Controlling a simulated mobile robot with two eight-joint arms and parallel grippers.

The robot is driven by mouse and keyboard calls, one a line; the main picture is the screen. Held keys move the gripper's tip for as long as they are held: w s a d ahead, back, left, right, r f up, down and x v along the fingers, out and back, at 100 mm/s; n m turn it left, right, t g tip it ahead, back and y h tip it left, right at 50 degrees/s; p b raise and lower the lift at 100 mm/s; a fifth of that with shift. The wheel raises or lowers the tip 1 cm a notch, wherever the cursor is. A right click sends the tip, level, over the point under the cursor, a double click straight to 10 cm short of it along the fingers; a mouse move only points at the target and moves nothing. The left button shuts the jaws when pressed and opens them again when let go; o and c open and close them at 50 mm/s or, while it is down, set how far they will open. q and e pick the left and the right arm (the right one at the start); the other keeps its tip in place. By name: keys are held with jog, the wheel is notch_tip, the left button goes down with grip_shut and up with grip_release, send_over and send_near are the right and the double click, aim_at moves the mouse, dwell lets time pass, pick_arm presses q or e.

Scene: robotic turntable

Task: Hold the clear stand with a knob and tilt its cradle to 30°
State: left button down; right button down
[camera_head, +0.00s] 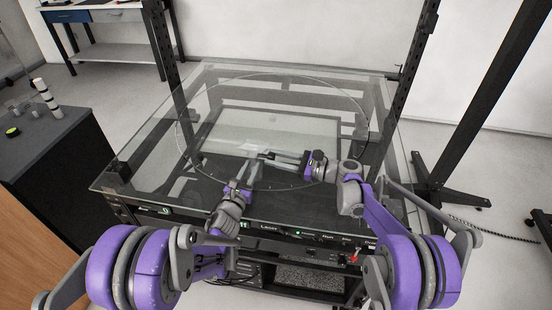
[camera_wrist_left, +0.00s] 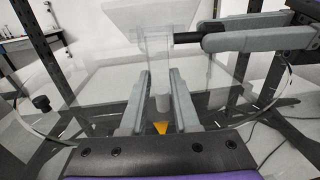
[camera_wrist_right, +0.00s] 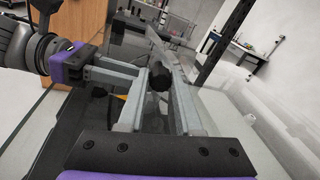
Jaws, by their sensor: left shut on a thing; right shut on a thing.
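The clear stand (camera_wrist_left: 158,60) rises upright between the fingers of my left gripper (camera_wrist_left: 158,88) in the left wrist view, and the gripper is shut on its lower part. A pale see-through panel (camera_wrist_left: 145,14), apparently the cradle, sits at its top; its angle cannot be read. My right gripper (camera_wrist_right: 157,88) is shut on the black knob (camera_wrist_right: 158,77) at the stand's side. The knob's shaft also shows in the left wrist view (camera_wrist_left: 187,38). In the head view my left gripper (camera_head: 252,172) and right gripper (camera_head: 272,156) meet at the stand, which is small and faint there.
The stand is over a glass-topped turntable (camera_head: 160,130) with a circle outline and dark frame posts (camera_head: 408,90). A control panel (camera_head: 300,234) runs along its front edge. A dark cabinet (camera_head: 50,150) stands at the left. The glass around the grippers looks clear.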

dwell(0.3)
jog(key=c, duration=0.6)
grip_release()
jog(key=v, duration=1.2)
pick_arm(q)
jog(key=c, duration=0.6)
grip_release()
